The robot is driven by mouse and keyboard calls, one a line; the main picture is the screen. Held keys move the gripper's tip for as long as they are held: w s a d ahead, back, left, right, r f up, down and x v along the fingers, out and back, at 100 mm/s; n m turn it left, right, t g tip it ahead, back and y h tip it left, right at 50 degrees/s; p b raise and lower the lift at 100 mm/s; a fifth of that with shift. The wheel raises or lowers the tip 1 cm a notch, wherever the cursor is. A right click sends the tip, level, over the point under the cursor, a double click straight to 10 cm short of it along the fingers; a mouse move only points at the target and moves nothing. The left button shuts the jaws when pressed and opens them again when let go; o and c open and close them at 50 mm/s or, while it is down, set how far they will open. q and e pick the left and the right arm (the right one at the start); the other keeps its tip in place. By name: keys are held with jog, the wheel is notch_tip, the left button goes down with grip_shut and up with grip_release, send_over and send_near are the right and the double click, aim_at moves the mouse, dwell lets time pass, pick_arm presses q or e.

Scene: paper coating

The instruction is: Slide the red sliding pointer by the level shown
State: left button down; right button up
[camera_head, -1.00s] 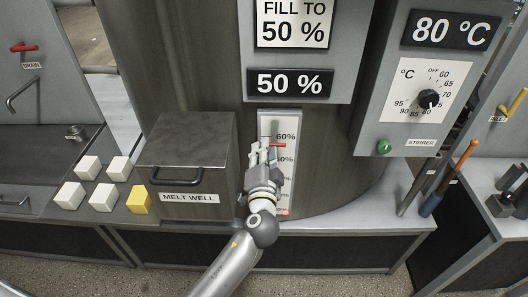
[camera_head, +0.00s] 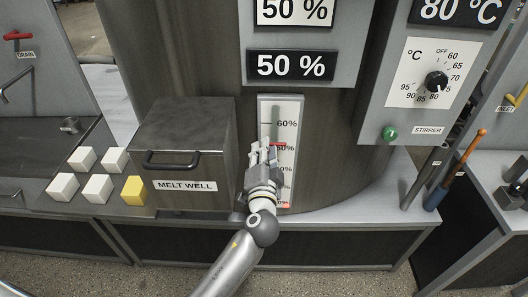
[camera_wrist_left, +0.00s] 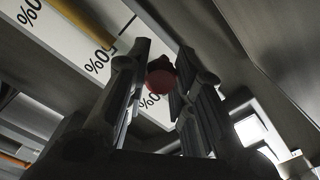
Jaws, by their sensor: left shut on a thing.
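The red sliding pointer (camera_head: 278,144) sits on the white level scale (camera_head: 292,108) on the tank, close to the 50% mark. Its red knob (camera_wrist_left: 160,78) shows between the fingers in the left wrist view, beside the printed 50%. My left gripper (camera_head: 262,153) is shut on the pointer and covers part of the scale's lower left. The display (camera_head: 291,65) above the scale reads 50 %, and the cut-off sign (camera_head: 294,11) over it also reads 50%. My right gripper is not in view.
The melt well box (camera_head: 185,140) stands just left of my left gripper, with white blocks (camera_head: 83,159) and a yellow block (camera_head: 134,190) beside it. The stirrer panel (camera_head: 400,112) with a dial and green button is at right. Tools lean further right.

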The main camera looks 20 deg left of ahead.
pick_arm(q)
jog(key=shift+r, duration=0.1)
jog(key=c, duration=1.3)
grip_release()
jog(key=shift+o, duration=0.5)
jog(key=shift+w, duration=0.15)
jog(key=v, duration=1.2)
